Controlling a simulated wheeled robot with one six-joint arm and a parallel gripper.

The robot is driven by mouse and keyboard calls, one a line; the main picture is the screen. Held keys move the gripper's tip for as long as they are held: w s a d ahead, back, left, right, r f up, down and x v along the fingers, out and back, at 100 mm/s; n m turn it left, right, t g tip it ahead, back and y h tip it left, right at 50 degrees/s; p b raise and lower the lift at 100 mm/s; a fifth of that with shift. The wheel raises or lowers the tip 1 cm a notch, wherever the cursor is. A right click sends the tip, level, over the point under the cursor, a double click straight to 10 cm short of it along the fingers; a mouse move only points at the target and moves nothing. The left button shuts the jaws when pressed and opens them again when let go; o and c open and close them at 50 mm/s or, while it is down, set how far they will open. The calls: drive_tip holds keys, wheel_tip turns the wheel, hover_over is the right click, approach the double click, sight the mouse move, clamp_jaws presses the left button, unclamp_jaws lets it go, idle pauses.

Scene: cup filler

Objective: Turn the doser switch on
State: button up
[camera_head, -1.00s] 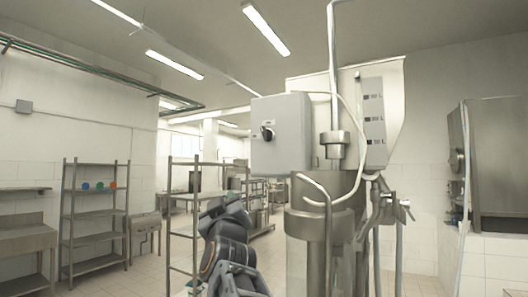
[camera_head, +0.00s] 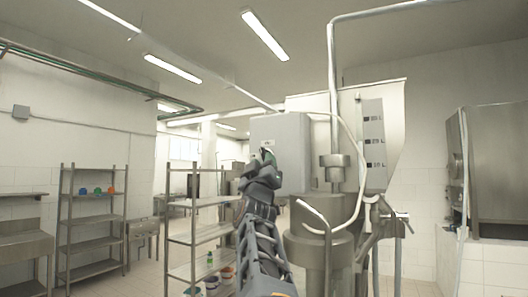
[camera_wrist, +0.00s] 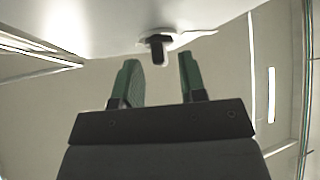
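The doser switch is a black rotary knob (camera_wrist: 157,46) on the face of a light grey control box (camera_head: 290,135). In the wrist view the knob is just beyond my gripper (camera_wrist: 158,75), between the lines of its two green fingers. The fingers are apart with nothing between them. In the head view my gripper (camera_head: 268,157) is in front of the box's left part and hides the knob. I cannot tell the knob's exact setting.
A steel doser cylinder (camera_head: 312,215) with pipes stands below and right of the box. A panel with volume marks (camera_head: 373,145) is right of it. A metal shelf (camera_head: 203,203) with bottles and tubs stands close left of my arm.

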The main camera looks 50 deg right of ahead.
drive_tip(key=shift+p+x, duration=0.35)
drive_tip(key=shift+x, duration=0.6)
clamp_jaws()
